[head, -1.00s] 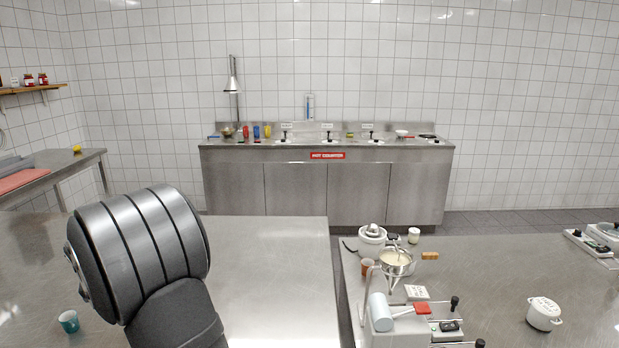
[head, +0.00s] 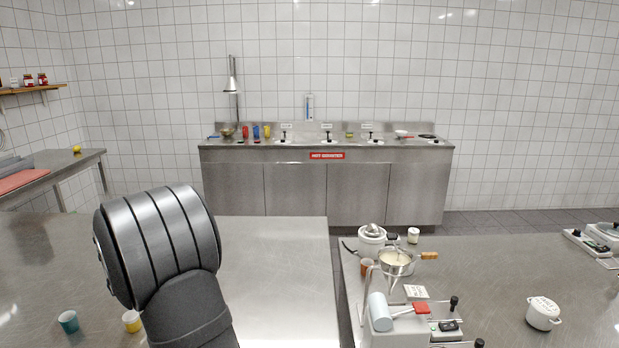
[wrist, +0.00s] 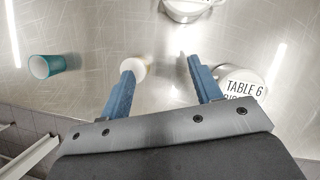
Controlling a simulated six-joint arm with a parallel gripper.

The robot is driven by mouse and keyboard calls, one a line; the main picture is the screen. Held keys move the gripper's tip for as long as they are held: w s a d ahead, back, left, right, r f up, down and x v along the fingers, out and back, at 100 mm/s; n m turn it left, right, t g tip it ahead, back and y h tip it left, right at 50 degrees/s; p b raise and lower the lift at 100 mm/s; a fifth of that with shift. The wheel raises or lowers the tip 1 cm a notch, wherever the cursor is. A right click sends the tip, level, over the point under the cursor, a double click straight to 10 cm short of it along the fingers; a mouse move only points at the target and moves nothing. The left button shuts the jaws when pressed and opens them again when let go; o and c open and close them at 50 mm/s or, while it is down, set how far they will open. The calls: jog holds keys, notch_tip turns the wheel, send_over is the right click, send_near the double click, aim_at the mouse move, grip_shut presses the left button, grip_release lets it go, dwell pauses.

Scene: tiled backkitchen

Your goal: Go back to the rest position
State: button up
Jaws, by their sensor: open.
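My gripper (wrist: 162,66) shows in the wrist view with its two blue fingers spread apart and nothing between them. It hangs over the steel worktop (wrist: 95,85). A whitish cup (wrist: 136,66) is right at the left fingertip; I cannot tell whether they touch. A teal cup (wrist: 47,65) lies or stands farther left. A white lidded pot labelled TABLE 6 (wrist: 240,85) is partly behind the right finger. In the head view only my arm links show; the gripper is hidden or out of frame.
In the head view, a teal cup (head: 68,321) and a yellow cup (head: 131,320) are at the lower left. A stand with a funnel-like pan (head: 395,262) and a white pot (head: 543,313) occupy the right counter. The worktop's middle (head: 275,270) is clear.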

jog(key=w+d+r, duration=0.2)
jog(key=d+r, duration=0.3)
jog(key=d, duration=0.2)
notch_tip(320, 180, up, 10)
jog(key=w+d+m+h, duration=0.1)
jog(key=w+d, duration=0.3)
jog(key=d, duration=0.9)
jog(key=w+d+m+h, duration=0.1)
jog(key=w+d+m, duration=0.3)
jog(key=d, duration=1)
jog(key=shift+w+d, duration=0.25)
jog(key=shift+d, duration=0.05)
jog(key=s+a+n, duration=0.1)
jog(key=s+a, duration=0.1)
jog(key=a, duration=0.8)
jog(key=s+a+n+y, duration=0.1)
jog(key=s+a+n, duration=0.1)
jog(key=a, duration=0.9)
jog(key=shift+s+a+n, duration=0.15)
jog(key=shift+s+n, duration=0.15)
jog(key=shift+s, duration=0.45)
